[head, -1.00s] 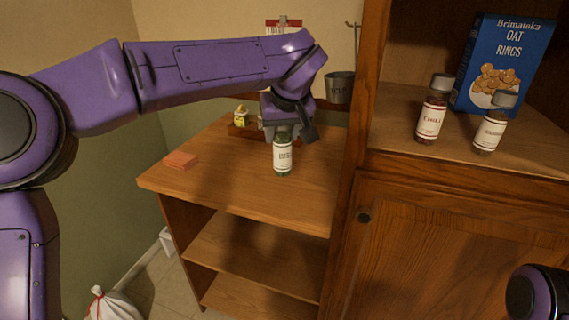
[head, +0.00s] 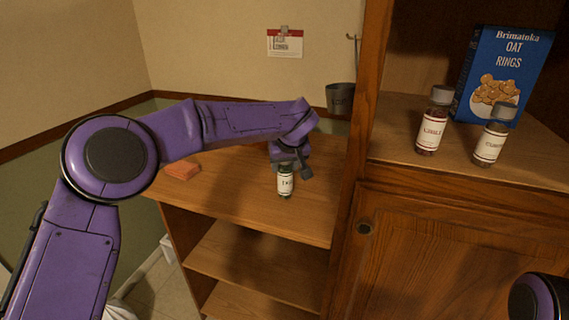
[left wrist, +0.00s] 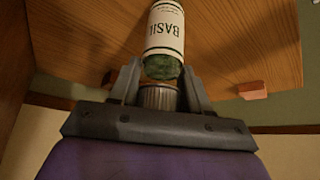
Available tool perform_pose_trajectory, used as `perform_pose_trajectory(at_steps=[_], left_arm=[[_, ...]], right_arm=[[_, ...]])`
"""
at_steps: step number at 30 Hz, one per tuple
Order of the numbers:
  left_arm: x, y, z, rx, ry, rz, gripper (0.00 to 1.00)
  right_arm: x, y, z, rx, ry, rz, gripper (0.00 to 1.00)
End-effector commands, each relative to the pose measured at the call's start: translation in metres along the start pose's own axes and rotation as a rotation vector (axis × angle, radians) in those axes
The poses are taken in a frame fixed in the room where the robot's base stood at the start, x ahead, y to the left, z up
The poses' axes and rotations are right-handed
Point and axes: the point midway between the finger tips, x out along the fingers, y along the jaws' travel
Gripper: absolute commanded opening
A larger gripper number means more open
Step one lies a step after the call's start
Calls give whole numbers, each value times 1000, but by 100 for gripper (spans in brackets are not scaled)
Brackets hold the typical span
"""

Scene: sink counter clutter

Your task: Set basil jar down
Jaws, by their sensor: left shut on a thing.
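The basil jar (head: 285,184) has a white label and green contents. In the head view it is upright at the wooden counter (head: 230,202), below my left gripper (head: 287,166). In the left wrist view the jar (left wrist: 164,32) reads BASIL, and its ribbed grey cap lies between the two fingers of my left gripper (left wrist: 160,88). The gripper is shut on the jar at its cap end. I cannot tell whether the jar's base touches the counter. My right gripper is not in view.
A pink-orange block (head: 182,171) lies on the counter's left; it also shows in the left wrist view (left wrist: 252,90). A wooden cabinet to the right holds two spice jars (head: 433,122) (head: 491,137) and a blue cereal box (head: 503,75). A grey bucket (head: 340,98) hangs behind.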

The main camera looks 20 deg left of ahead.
Motion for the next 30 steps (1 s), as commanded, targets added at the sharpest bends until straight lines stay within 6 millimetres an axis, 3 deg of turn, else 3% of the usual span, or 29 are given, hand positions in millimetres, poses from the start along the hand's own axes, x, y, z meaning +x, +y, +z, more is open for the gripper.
perform_pose_trajectory(at_steps=[1,2,4,14,17,24,30], left_arm=[[0,0,0,0,-1,0,0],[1,0,1,-1,-2,0,50],[2,0,1,-1,-1,0,73],[0,0,0,0,1,0,73],[-16,0,-2,-1,1,2,73],[-79,0,-2,-1,3,2,73],[-114,0,-1,-1,0,0,73]], right_arm=[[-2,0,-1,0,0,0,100],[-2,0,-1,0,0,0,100],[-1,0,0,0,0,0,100],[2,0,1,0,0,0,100],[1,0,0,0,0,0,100],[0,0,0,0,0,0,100],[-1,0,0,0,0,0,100]])
